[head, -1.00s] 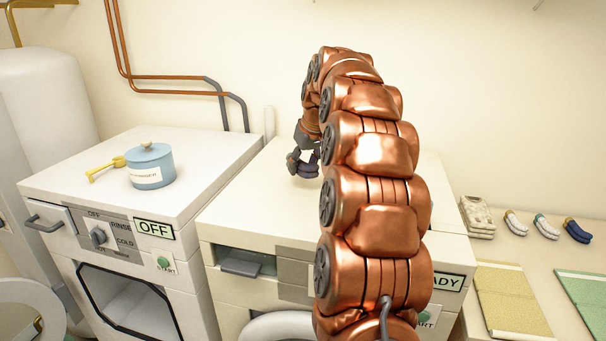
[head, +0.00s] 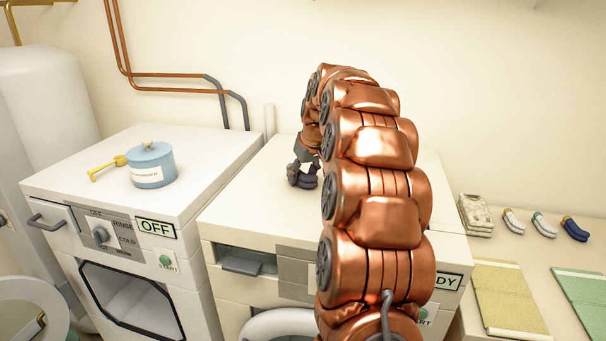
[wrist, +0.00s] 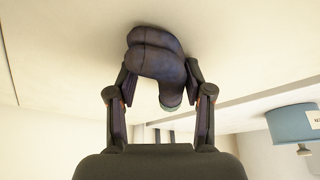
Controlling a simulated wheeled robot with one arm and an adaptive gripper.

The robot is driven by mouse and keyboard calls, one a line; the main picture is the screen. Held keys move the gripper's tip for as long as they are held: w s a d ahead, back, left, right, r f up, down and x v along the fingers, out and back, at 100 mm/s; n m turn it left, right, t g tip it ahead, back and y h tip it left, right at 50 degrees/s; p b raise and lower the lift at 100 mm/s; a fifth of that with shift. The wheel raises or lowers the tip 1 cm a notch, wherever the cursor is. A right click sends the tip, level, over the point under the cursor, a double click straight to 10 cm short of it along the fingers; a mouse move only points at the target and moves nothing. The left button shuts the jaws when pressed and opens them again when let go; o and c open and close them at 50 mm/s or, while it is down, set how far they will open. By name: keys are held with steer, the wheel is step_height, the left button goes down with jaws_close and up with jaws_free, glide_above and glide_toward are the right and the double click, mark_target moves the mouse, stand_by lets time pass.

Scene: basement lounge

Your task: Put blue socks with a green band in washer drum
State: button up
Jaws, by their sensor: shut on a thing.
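My gripper (head: 303,176) is shut on a bundle of dark blue socks (wrist: 158,55), which shows a small green band at one end in the wrist view. It holds the socks above the white top of the right machine, near its left side. In the head view the socks are small, dark and hard to tell from the fingers. The left machine (head: 200,300) has a dial marked with RINSE and COLD and an OFF display. Its dark-rimmed front opening (head: 130,300) is uncovered, with the round door (head: 30,300) swung out to the left.
A blue lidded pot (head: 152,166) and a yellow scoop (head: 105,168) stand on the left machine. The right machine (head: 225,210) has a drawer (head: 242,266) and a partly hidden display. Folded cloth (head: 475,215), several socks (head: 544,225) and yellow and green mats lie on the right table.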

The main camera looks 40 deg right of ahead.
steer(key=shift+f, duration=0.1)
steer(key=o, duration=1.3)
steer(key=shift+c, duration=0.2)
steer(key=shift+r, duration=0.25)
steer(key=b+v, duration=0.2)
steer(key=v, duration=0.9)
steer(key=shift+s+r, duration=0.1)
steer(key=shift+r, duration=0.25)
